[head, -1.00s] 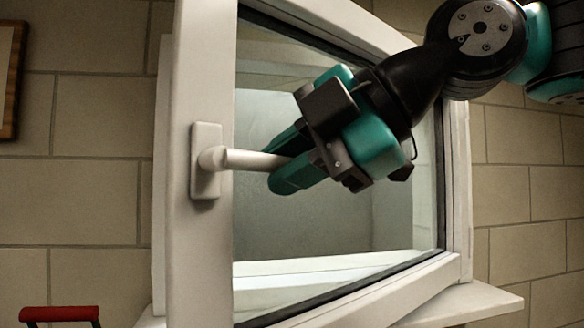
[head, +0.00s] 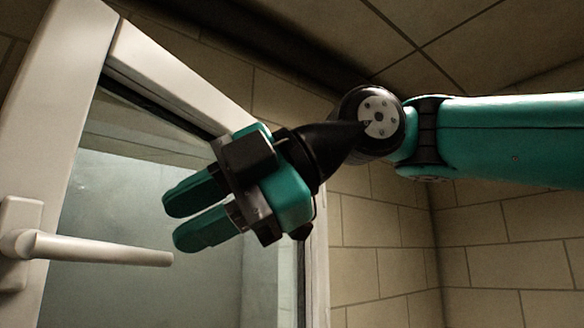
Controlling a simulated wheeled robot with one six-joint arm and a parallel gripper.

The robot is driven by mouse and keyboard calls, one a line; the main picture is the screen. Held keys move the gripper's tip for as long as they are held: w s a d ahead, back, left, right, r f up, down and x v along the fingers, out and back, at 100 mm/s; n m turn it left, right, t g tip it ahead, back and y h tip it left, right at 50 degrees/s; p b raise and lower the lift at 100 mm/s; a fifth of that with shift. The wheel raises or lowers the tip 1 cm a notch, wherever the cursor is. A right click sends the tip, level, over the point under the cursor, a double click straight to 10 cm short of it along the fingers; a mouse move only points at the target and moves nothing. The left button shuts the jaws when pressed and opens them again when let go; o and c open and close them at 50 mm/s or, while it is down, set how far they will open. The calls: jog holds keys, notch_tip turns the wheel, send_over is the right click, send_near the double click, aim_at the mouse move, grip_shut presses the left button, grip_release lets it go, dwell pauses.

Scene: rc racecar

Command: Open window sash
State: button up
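The white window sash (head: 62,85) fills the left of the head view, with its handle-side stile in front and its top rail running back to the right. It stands swung out from the wall, by an angle I cannot measure. Its handle (head: 100,250) is white and level, and points right from a plate on the stile. My gripper (head: 172,222) is above and right of the handle's free end, apart from it in the picture. Its two teal fingers show a gap between them with nothing in it. The sash's lower part is out of view.
The glass pane (head: 130,190) is behind my gripper. A tiled wall (head: 385,245) and a corner lie to the right. Room between my gripper and the right wall looks clear.

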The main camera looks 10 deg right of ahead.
jog(key=p+v, duration=0.8)
jog(key=v, duration=0.2)
jog(key=shift+p, duration=0.3)
notch_tip(320, 180, down, 24)
jog(key=w+d+m+h+b, duration=0.1)
jog(key=m+h+b, duration=0.2)
jog(key=m+b, duration=0.75)
jog(key=s+d+f+m+g+h+b, duration=0.1)
jog(key=s+d+f+m+h, duration=0.1)
jog(key=f+m, duration=0.4)
jog(key=s+d+f+m+g+h+b, duration=0.1)
jog(key=s+d+f+m, duration=0.3)
jog(key=f, duration=0.9)
jog(key=m+h, duration=0.1)
jog(key=m, duration=0.1)
jog(key=shift+s+d+f+m+h+b, duration=0.15)
jog(key=shift+s+d+m+h+b, duration=0.15)
jog(key=shift+m+h, duration=0.1)
